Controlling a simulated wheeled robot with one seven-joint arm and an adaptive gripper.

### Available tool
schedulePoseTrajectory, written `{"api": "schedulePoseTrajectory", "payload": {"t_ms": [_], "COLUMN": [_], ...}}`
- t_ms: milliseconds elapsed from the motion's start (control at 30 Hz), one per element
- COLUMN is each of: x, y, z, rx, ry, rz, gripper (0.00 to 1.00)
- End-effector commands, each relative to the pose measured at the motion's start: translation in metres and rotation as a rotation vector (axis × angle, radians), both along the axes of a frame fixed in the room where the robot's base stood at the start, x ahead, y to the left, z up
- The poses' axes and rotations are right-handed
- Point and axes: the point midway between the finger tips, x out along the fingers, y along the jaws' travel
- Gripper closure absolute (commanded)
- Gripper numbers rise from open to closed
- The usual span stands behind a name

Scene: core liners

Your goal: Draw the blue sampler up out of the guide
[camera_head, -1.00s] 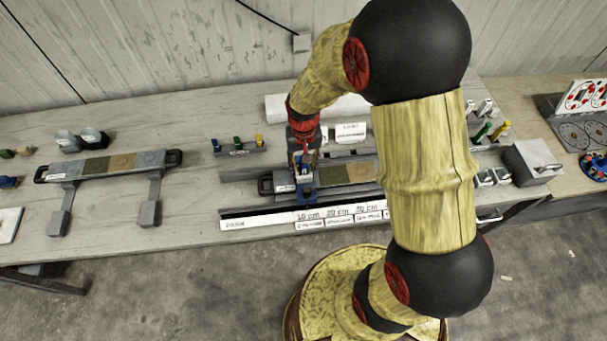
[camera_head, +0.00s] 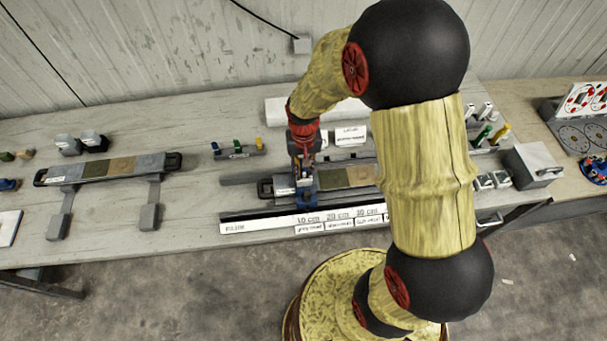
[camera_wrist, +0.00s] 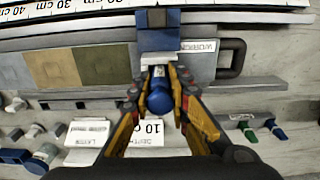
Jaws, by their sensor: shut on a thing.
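My gripper (camera_wrist: 161,82) is shut on the blue sampler (camera_wrist: 158,98), whose rounded blue end shows between the two fingers in the wrist view. The blue guide (camera_wrist: 158,40) stands just beyond the fingertips, across the core liner (camera_wrist: 82,68) near its labelled end. In the head view my gripper (camera_head: 303,170) is right above the guide (camera_head: 307,196), at the left end of the liner (camera_head: 347,177). The sampler's lower part is hidden, so I cannot tell how deep it sits in the guide.
A white centimetre scale (camera_head: 265,224) runs along the front of the liner. A rack with small coloured tools (camera_head: 238,150) stands behind on the left. A second liner (camera_head: 108,168) lies farther left. A grey box (camera_head: 533,163) stands at the right.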

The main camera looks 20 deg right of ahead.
Motion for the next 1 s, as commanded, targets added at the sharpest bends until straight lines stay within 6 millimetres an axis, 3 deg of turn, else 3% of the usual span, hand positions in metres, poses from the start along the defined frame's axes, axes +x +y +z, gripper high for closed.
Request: {"api": "schedulePoseTrajectory", "payload": {"t_ms": [267, 1000], "x": [0.0, 0.0], "y": [0.0, 0.0], "z": [0.003, 0.036], "rx": [0.0, 0.0], "ry": [0.0, -0.001], "rz": [0.0, 0.0], "gripper": [1.0, 1.0]}}
